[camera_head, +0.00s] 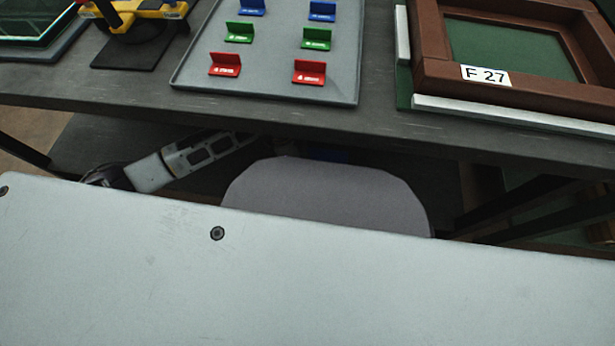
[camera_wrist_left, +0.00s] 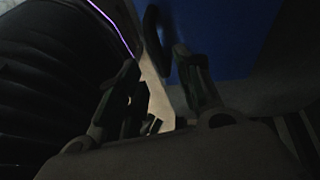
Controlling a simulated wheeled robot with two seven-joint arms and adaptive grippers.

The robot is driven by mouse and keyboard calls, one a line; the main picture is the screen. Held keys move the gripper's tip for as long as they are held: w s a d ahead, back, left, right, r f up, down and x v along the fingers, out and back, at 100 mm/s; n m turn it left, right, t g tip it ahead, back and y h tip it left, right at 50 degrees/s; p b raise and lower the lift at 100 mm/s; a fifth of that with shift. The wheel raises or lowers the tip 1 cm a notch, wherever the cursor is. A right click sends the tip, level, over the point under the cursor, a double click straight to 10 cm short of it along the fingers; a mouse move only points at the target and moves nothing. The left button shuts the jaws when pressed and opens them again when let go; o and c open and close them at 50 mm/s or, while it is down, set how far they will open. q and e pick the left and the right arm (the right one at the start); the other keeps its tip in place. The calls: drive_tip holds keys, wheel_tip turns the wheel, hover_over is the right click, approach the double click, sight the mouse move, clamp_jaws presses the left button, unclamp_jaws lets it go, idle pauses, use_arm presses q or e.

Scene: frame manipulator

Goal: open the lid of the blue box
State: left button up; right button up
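In the dark left wrist view, a blue surface (camera_wrist_left: 232,35), which looks like the blue box, fills the upper right. A dark curved piece (camera_wrist_left: 156,40), possibly a handle, shows at its left edge. My left gripper (camera_wrist_left: 156,62) has its two fingers apart, one on each side of this piece. I cannot tell whether either finger touches it. In the head view only a sliver of blue (camera_head: 330,155) shows under the table edge, and the lid cannot be made out. Part of my left arm shows below the table, but its gripper is hidden there. My right gripper is not in view.
The dark table (camera_head: 290,117) overhangs the space where my left arm is. On it are a grey tray (camera_head: 270,85) with several coloured brackets, a brown frame (camera_head: 450,75) labelled F 27, and a yellow-and-black tool (camera_head: 150,8). Dark table supports (camera_head: 545,205) stand at the lower right.

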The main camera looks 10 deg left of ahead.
use_arm(q)
drive_tip(key=shift+b+x, duration=0.35)
drive_tip(key=shift+x, duration=0.75)
drive_tip(key=shift+b+x, duration=0.45)
drive_tip(key=shift+x, duration=0.65)
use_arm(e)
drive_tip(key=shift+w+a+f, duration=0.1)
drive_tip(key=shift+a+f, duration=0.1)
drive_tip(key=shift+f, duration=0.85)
use_arm(q)
clamp_jaws()
